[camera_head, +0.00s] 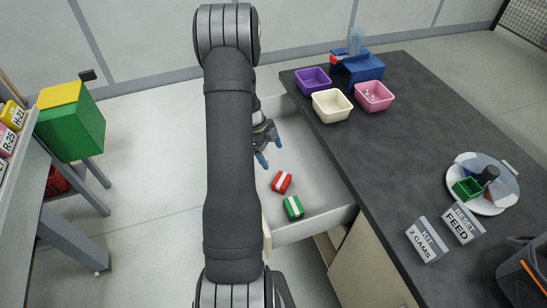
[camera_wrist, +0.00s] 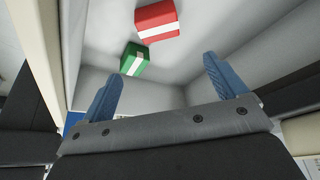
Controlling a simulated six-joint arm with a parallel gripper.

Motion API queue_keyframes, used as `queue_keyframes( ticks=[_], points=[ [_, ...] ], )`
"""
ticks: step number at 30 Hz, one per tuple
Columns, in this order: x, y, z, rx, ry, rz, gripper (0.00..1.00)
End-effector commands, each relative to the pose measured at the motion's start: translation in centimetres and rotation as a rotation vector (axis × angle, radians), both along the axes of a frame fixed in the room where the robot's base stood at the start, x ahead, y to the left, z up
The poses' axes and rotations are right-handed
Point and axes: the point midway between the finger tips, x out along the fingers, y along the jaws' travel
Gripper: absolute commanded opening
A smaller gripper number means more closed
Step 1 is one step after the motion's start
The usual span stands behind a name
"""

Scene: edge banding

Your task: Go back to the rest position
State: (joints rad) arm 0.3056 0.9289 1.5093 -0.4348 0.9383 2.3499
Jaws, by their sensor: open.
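My gripper (camera_head: 269,145) is open and empty. In the head view its blue fingertips point down over the open white drawer (camera_head: 322,205) beside the dark worktop. My arm covers part of the drawer's left side. A red block with a white band (camera_head: 282,182) and a green block with a white band (camera_head: 293,207) lie apart on the drawer floor. In the wrist view the red block (camera_wrist: 157,20) and the green block (camera_wrist: 134,59) lie beyond the two blue fingers (camera_wrist: 163,83), not between them.
The dark worktop (camera_head: 430,130) holds purple (camera_head: 313,80), cream (camera_head: 332,106) and pink (camera_head: 374,96) bins, a blue stand (camera_head: 358,68), a round plate (camera_head: 490,205) and signs (camera_head: 426,240). A green and yellow box (camera_head: 72,125) stands left. Open floor lies between.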

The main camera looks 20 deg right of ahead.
Motion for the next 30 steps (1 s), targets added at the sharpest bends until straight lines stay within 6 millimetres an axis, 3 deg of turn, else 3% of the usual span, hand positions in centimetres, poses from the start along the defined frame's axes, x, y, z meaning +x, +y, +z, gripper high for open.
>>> queue_keyframes(
  ticks=[9,14,30],
  points=[
    [0.0,0.0,-0.1,0.001,0.001,0.0,0.9],
    [-0.5,-0.4,-1.3,0.0,0.004,-0.002,0.9],
    [-3.1,-3.1,-10.5,0.0,0.003,-0.002,0.9]
  ],
)
